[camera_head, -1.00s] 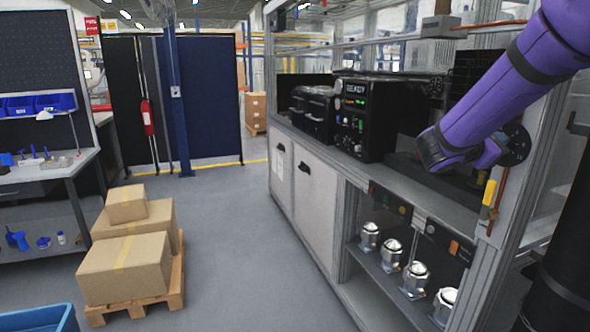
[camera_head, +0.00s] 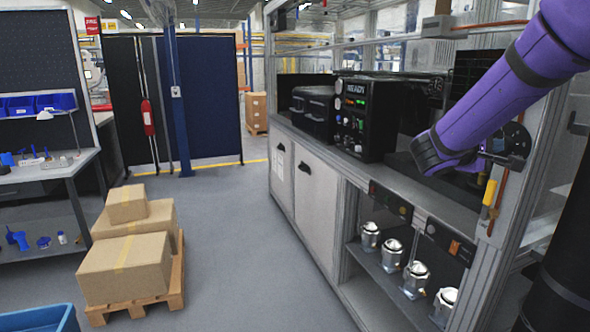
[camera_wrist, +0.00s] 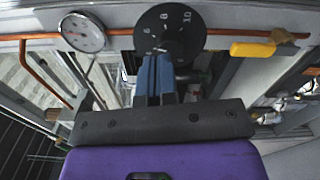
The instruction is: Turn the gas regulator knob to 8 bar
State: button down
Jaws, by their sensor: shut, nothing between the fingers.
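The regulator dial, a black disc (camera_wrist: 187,28) with white numbers including 6, 8 and 10, is at the top centre of the wrist view. In the head view the disc (camera_head: 519,136) is partly behind my gripper. My gripper (camera_wrist: 158,56) has its blue fingers together and empty, with tips at the lower part of the disc. A small light piece shows at the tips; I cannot tell whether they touch it, and the knob's setting is unclear. A round white pressure gauge (camera_wrist: 83,32) is left of the disc.
A copper pipe (camera_wrist: 118,32) runs behind the disc. A yellow valve handle (camera_wrist: 252,49) is to the right; it also shows in the head view (camera_head: 490,193). A black control unit (camera_head: 378,118) stands on the bench. Silver housings (camera_head: 415,278) sit on the lower shelf.

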aim_at(511, 142)
jog(key=d, duration=0.2)
jog(key=w+d+m, duration=0.1)
jog(key=d, duration=0.1)
jog(key=w+d+m, duration=0.1)
jog(key=d, duration=0.1)
jog(key=shift+d, duration=0.1)
dwell(0.5)
